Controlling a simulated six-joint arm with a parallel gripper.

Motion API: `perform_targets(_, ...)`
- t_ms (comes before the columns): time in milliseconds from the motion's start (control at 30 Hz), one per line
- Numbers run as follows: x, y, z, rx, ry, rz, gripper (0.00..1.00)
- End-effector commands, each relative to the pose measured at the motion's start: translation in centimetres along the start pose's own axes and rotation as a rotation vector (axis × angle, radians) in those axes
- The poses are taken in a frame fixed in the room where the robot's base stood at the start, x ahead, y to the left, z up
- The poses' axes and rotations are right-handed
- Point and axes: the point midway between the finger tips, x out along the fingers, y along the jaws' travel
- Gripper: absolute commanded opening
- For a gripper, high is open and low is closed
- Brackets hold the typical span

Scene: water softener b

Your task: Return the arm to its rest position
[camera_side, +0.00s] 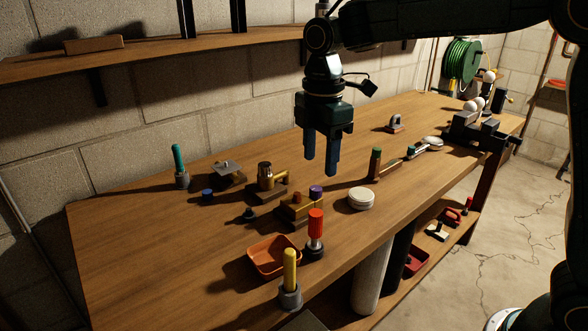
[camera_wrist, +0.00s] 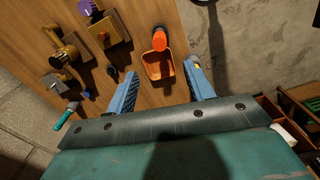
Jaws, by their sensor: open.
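My gripper (camera_side: 321,160) hangs from my arm above the middle of the wooden bench, with its two blue fingers pointing down. In the wrist view the fingers (camera_wrist: 160,85) are spread apart with nothing held between them. Below and to the left stand brass valve parts: a brass cylinder fitting (camera_side: 266,175) and a brass block with coloured caps (camera_side: 300,207). An orange tray (camera_side: 273,257) lies near the bench's front edge. A red-handled tool (camera_side: 315,228) stands upright in a dark holder beside it. The tray also shows beyond the fingers in the wrist view (camera_wrist: 158,69).
A yellow-handled tool (camera_side: 290,270) and a teal-handled tool (camera_side: 180,165) stand in holders. A white round stack (camera_side: 361,198) and a green-topped cylinder (camera_side: 375,163) are near the gripper. A vise (camera_side: 470,130) stands at right. A shelf (camera_side: 150,52) runs along the wall.

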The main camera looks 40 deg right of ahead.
Motion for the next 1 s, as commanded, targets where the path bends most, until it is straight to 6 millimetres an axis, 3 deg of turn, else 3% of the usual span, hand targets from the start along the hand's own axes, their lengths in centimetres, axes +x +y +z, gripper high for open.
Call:
perform_targets(167, -0.9, -1.0, 1.0, 0.067, 0.010, 0.024, 0.53)
perform_targets(367, -2.6, -3.6, 3.1, 0.229, 0.037, 0.075, 0.53)
perform_targets(700, -4.6, -9.6, 7.2, 0.579, 0.114, 0.174, 0.53)
perform_targets(1000, -4.5, -15.1, 10.2, 0.883, 0.205, 0.250, 0.53)
